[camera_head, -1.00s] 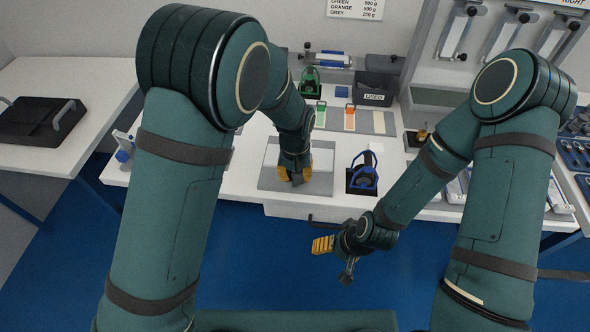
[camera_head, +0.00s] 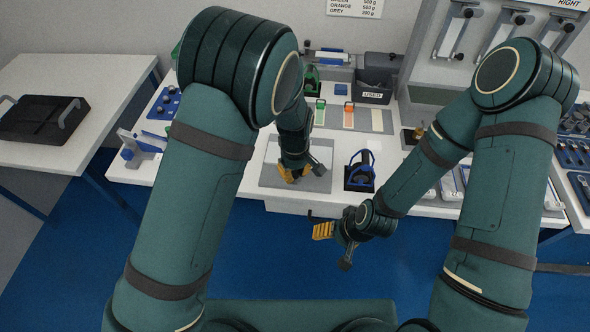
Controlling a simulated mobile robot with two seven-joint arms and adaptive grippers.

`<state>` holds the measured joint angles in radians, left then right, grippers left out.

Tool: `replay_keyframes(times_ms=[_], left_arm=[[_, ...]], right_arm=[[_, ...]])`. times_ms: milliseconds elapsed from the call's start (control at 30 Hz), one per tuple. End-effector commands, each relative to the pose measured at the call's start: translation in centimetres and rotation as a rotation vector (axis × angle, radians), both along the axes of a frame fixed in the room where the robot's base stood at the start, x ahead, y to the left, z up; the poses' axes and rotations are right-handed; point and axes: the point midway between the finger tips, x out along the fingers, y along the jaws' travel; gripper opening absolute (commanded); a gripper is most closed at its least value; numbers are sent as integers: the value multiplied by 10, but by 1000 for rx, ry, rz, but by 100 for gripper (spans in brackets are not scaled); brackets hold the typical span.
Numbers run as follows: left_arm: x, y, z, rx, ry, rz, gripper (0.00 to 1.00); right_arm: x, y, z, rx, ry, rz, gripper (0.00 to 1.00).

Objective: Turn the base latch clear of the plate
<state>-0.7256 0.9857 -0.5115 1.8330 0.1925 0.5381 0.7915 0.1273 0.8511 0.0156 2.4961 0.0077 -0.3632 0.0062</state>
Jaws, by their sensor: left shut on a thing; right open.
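My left gripper (camera_head: 294,176) is low over the grey mat (camera_head: 267,180) at the table's front, with its yellow finger pads pointing down. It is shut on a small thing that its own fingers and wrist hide. I cannot make out the base latch or the plate, which may be under this gripper. A black-based device with a blue frame (camera_head: 360,170) stands upright just right of the mat, apart from the gripper. My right gripper (camera_head: 334,245) is open and empty, out in front of the table edge over the blue floor.
A green device (camera_head: 311,80) and a black bin marked USED (camera_head: 374,92) stand at the back. Coloured strips (camera_head: 349,117) lie before them. A white and blue device (camera_head: 143,146) is at the left. A black tray (camera_head: 42,120) lies on the side table.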

Motion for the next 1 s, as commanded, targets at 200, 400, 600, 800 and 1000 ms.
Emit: replay_keyframes(times_ms=[200,400,600,800,1000], left_arm=[[0,0,0,0,-1,15,0],[0,0,0,-1,-1,14,0],[0,0,0,0,0,14,54],[0,0,0,0,0,13,54],[0,0,7,0,-1,12,54]], right_arm=[[0,0,1,0,-1,0,70],[0,0,1,0,-1,0,70],[0,0,1,0,-1,0,70],[0,0,1,0,-1,0,70],[0,0,1,0,-1,0,70]])
